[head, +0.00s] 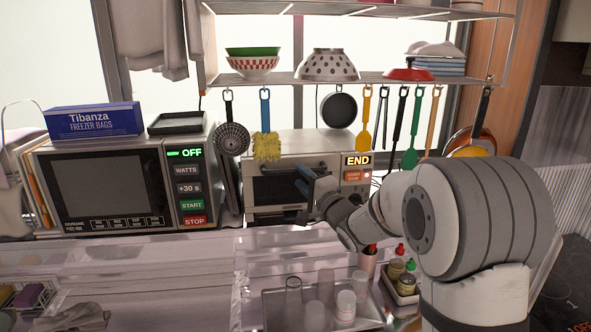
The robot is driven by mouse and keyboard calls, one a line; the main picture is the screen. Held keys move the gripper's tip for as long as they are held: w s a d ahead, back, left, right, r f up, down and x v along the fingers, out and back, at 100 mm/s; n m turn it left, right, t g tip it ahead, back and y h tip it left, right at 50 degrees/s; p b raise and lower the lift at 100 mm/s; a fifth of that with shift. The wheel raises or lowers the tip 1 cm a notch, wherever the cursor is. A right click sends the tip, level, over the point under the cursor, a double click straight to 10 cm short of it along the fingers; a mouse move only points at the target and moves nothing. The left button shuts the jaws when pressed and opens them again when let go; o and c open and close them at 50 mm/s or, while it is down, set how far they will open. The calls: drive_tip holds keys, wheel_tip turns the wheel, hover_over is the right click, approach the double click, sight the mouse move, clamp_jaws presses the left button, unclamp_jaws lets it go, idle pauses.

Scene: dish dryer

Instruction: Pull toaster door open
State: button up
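The toaster (312,143) is a cream, box-shaped oven on the back counter, right of the microwave. Its door has a dark glass window (275,188) and a dark bar handle (276,171) along the top, and it looks closed. An orange-lit "END" panel (358,160) is on its right side. My gripper (304,190) is in front of the right part of the door, close to the handle's right end. Its fingers are small and dark against the door, so I cannot tell whether they touch the handle or how far apart they are.
A microwave (105,185) with a freezer bag box (93,120) on top stands left. Utensils hang from the shelf (375,76) above the toaster, including a yellow brush (266,146).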

sight(297, 173)
drive_tip(key=x, duration=0.4)
drive_tip(key=shift+p, duration=0.4)
drive_tip(key=shift+c, duration=0.6)
clamp_jaws()
